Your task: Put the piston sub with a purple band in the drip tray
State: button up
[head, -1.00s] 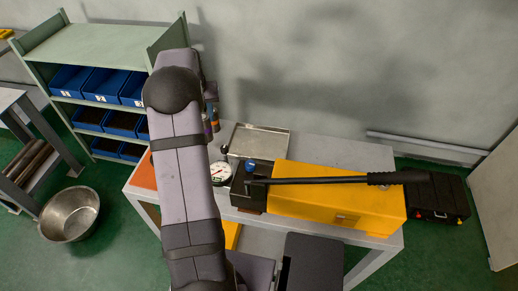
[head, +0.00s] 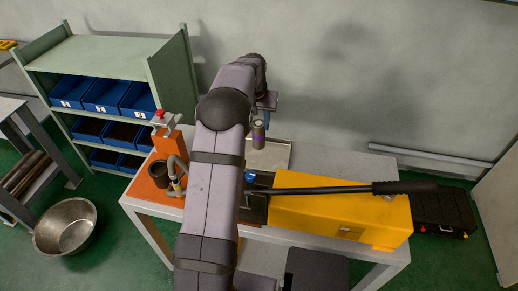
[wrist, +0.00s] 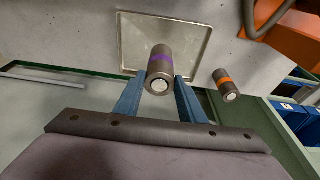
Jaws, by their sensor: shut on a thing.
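The piston sub with a purple band (head: 258,134) is a grey-brown cylinder held up off the table. It also shows in the wrist view (wrist: 161,62), with a pale round end towards the camera. My gripper (head: 263,108) is shut on it, with blue fingers (wrist: 158,84) on either side. The drip tray (head: 281,158) is a shallow metal tray on the table. In the wrist view the drip tray (wrist: 195,45) lies behind the piston sub, which appears raised over it. My arm hides part of the tray in the head view.
A second sub with an orange band (wrist: 226,84) stands beside the tray. An orange device with a hose (head: 165,143) is left of my arm. A yellow box with a long black lever (head: 330,190) fills the table's right front. Shelves with blue bins (head: 103,95) stand left.

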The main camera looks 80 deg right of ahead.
aim_at(258, 138)
jog(key=shift+a+f+p+x, duration=0.1)
jog(key=shift+a+p+x, duration=0.3)
jog(key=shift+x, duration=1)
jog(key=shift+a+f+p+x, duration=0.1)
jog(key=shift+a+p+x, duration=0.25)
jog(key=shift+x, duration=1.05)
jog(key=shift+a+f+p+x, duration=0.1)
jog(key=shift+a+p+x, duration=0.25)
jog(key=shift+x, duration=1.05)
jog(key=shift+d, duration=0.15)
jog(key=o, duration=0.7)
jog(key=shift+f, duration=0.25)
jog(key=o, duration=0.4)
jog(key=shift+r, duration=0.1)
jog(key=b+v, duration=0.2)
jog(key=v, duration=1)
jog(key=shift+r+b, duration=0.1)
jog(key=shift+b, duration=0.2)
